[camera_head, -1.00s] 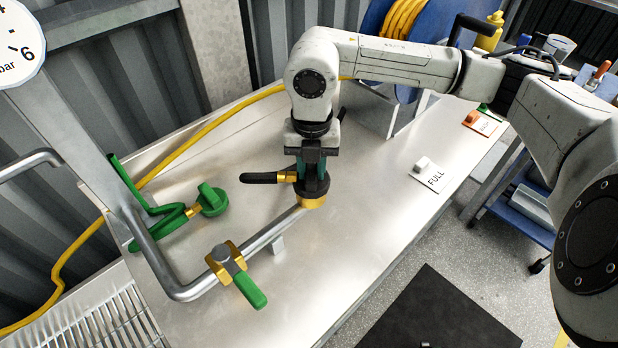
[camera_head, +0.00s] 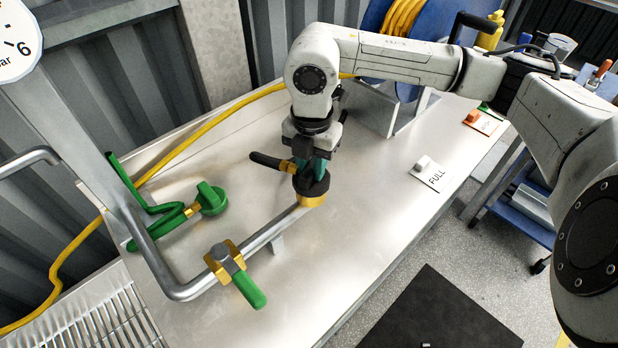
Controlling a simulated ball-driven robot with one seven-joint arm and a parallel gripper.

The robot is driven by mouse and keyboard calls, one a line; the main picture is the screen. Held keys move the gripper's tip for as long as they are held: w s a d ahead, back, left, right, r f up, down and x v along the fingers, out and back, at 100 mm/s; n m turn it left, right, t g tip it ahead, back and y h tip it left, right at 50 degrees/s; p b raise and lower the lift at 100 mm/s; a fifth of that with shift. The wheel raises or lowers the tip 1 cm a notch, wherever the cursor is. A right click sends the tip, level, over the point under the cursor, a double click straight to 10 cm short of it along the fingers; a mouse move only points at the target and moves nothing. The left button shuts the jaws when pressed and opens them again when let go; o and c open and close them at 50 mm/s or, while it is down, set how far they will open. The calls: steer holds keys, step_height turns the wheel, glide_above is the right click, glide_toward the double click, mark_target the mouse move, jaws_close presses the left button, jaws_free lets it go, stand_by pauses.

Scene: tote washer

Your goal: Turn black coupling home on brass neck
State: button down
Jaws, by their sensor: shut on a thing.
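The black coupling (camera_head: 313,186) sits upright on the brass neck (camera_head: 311,201) at the end of the steel pipe (camera_head: 275,229). A hose tail with a black sleeve (camera_head: 268,161) and a brass collar (camera_head: 287,166) sticks out from it to the left. My gripper (camera_head: 313,172) points down from above and is shut on the coupling. Its fingers hide part of the coupling's top. I cannot tell how far down the coupling is seated on the neck.
A brass valve with a green handle (camera_head: 248,289) is on the pipe at front left. A green coupling (camera_head: 211,198) with a green hose lies on the steel bench at left. A yellow hose (camera_head: 205,125) runs along the back. A FULL card (camera_head: 437,178) lies to the right.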

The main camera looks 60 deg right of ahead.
steer(key=m, duration=0.4)
steer(key=shift+m, duration=0.3)
steer(key=shift+c, duration=1.3)
jaws_free()
steer(key=shift+r, duration=0.1)
steer(key=shift+r+p, duration=1.45)
steer(key=shift+r, duration=1.95)
steer(key=shift+s, duration=0.1)
